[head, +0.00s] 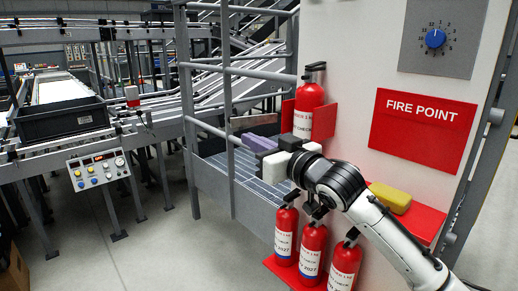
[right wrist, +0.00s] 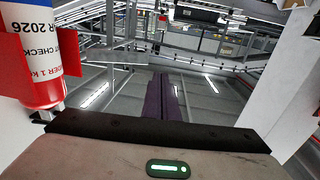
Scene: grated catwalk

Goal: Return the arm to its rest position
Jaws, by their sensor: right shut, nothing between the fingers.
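My right arm (head: 385,225) comes in from the lower right of the head view and reaches up and left. My right gripper (head: 258,142) is in front of the grey railing, left of the white panel. Its purple fingers are together with nothing between them. They also show pressed together in the right wrist view (right wrist: 165,98). A red fire extinguisher (head: 310,108) stands on a red bracket just above and behind the wrist. It also shows close on the left of the right wrist view (right wrist: 38,60). My left gripper is not seen.
Several more extinguishers (head: 313,250) stand below my forearm. A yellow case (head: 390,197) lies on a red shelf (head: 428,218) beside the arm. A red FIRE POINT sign (head: 423,130) and a blue dial (head: 435,38) are on the panel. A black crate (head: 60,118) sits on the conveyor left.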

